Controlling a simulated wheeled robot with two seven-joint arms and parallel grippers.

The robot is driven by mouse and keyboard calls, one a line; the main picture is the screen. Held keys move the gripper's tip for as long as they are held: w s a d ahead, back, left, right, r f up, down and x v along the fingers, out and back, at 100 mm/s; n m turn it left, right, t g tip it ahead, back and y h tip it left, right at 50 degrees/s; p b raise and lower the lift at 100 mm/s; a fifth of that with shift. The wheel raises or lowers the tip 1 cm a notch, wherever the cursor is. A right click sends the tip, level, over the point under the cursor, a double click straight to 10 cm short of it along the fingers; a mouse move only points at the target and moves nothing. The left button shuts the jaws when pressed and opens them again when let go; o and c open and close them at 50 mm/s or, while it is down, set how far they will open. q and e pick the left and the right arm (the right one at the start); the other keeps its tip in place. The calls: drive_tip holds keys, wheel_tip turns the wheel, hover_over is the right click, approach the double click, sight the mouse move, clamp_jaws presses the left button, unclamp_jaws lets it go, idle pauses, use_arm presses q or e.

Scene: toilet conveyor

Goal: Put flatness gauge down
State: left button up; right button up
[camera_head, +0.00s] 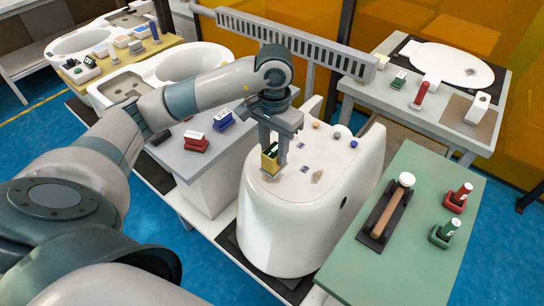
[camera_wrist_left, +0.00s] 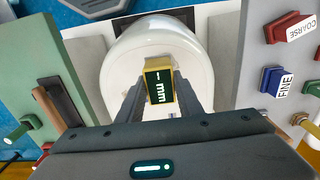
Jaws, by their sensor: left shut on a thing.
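The flatness gauge (camera_head: 269,161) is a small yellow block with a dark face; in the left wrist view its face (camera_wrist_left: 159,86) reads "- mm". My left gripper (camera_head: 274,160) is shut on it, one finger on each side, and points down. The gauge is at the left part of the top of the white toilet body (camera_head: 285,225); the toilet body also fills the middle of the left wrist view (camera_wrist_left: 190,58). I cannot tell whether the gauge touches the surface or hangs just above it. My right gripper is not in view.
Small coloured spots and marks lie on the toilet's top. A grey stand (camera_head: 205,165) holds red (camera_head: 196,141) and blue (camera_head: 222,120) blocks. A green table (camera_head: 400,255) at right holds a wooden-handled mallet (camera_head: 389,208) and red and green stamp-like items. More toilets stand behind.

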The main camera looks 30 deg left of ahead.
use_arm(q)
drive_tip(key=shift+w+a+f, duration=0.1)
drive_tip(key=shift+a+f, duration=0.1)
drive_tip(key=shift+a, duration=0.15)
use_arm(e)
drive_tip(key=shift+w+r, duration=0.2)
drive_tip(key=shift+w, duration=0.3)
use_arm(q)
drive_tip(key=shift+f, duration=0.1)
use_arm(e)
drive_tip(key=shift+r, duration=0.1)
use_arm(q)
drive_tip(key=shift+f+p, duration=0.55)
drive_tip(key=shift+f, duration=0.05)
drive_tip(key=shift+f+p, duration=0.45)
drive_tip(key=shift+f, duration=0.85)
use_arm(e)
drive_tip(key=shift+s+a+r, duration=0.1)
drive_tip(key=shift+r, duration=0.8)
